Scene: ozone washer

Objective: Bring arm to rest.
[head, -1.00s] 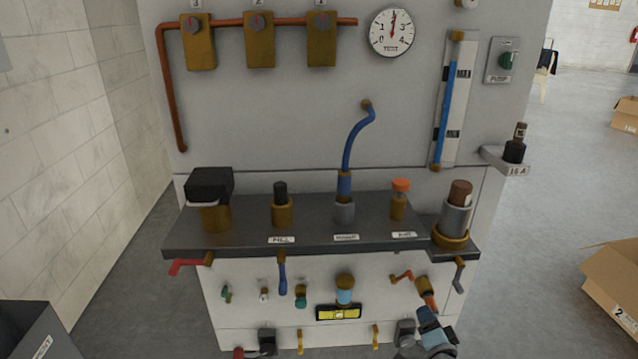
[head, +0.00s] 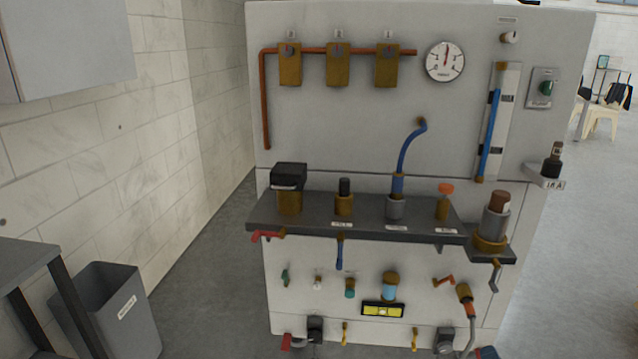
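Neither of my grippers nor any part of my arms shows clearly in the head view. The washer panel (head: 340,130) stands in front of me, a tall pale grey cabinet. A dark shelf (head: 365,228) runs across it, holding several brass, grey and black fittings. A blue hose (head: 407,148) curves from the panel down to a fitting on the shelf. A round white gauge (head: 445,62) sits at the upper right. Below the shelf are small valves and a yellow level (head: 383,310).
A grey bin (head: 105,305) stands at the lower left beside a dark-legged table (head: 25,255). A tiled wall (head: 160,150) runs along the left.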

